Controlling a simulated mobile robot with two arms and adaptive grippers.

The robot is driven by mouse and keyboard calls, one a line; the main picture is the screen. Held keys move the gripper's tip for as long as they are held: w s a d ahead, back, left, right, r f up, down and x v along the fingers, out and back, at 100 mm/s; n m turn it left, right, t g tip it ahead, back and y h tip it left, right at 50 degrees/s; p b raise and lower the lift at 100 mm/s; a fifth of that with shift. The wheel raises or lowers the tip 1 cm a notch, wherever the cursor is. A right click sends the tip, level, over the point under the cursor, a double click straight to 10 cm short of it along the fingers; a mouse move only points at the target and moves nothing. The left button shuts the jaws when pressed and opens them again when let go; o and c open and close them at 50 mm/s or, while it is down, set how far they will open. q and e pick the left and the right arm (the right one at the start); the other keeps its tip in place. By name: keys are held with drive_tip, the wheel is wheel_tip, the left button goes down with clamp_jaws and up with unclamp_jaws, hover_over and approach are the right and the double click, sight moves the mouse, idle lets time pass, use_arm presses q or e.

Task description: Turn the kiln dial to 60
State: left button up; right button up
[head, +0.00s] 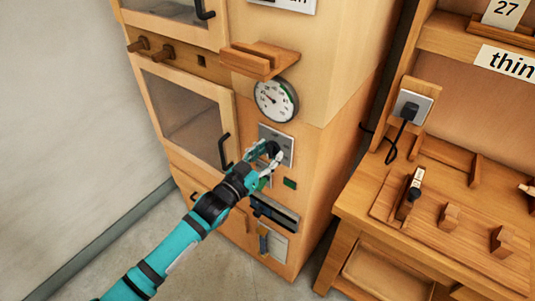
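The kiln is a tall wooden cabinet (330,145) in the middle of the head view. A round white gauge (274,100) with a dark needle is on its front; its numbers are too small to read surely. Below it is a grey plate (283,138) with a dark dial knob (273,149). My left gripper (268,157) is at the knob, with its fingers around or beside it. The fingers overlap the knob, so I cannot tell whether they grip it. The knob's setting is hidden. My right gripper is not in view.
A wooden ledge (260,59) juts out above the gauge. A small green button (290,183) and a dark slot unit (275,211) lie below the plate. A workbench (400,215) with wooden blocks stands on the right, with a plugged socket (411,106) above it.

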use_arm(q)
drive_tip(key=o, duration=0.4)
drive_tip(key=v, duration=1.2)
drive_tip(key=a+f+n+g+y, duration=0.1)
drive_tip(key=a+f+y, duration=0.25)
drive_tip(key=f, duration=0.55)
drive_tip(key=a+f+n+g+y, duration=0.15)
drive_tip(key=a+f, duration=0.25)
drive_tip(key=f, duration=0.5)
drive_tip(key=s+a+f+n+g+y, duration=0.1)
drive_tip(key=s+a+f+y, duration=0.2)
drive_tip(key=f, duration=0.5)
drive_tip(key=s+a+f+g, duration=0.2)
drive_tip(key=s+f, duration=0.3)
drive_tip(key=f, duration=0.4)
drive_tip(key=s+a+f+n+g+y, duration=0.1)
drive_tip(key=s+a+f+g+y, duration=0.2)
drive_tip(key=s+f, duration=1)
drive_tip(key=s+f+g, duration=0.1)
drive_tip(key=s+f, duration=0.1)
drive_tip(key=s, duration=0.5)
drive_tip(key=s+f+g, duration=0.2)
drive_tip(key=s, duration=0.6)
drive_tip(key=s+a+f+g, duration=0.1)
drive_tip(key=s+f+g, duration=0.1)
drive_tip(key=s, duration=0.6)
drive_tip(key=shift+f+n, duration=0.25)
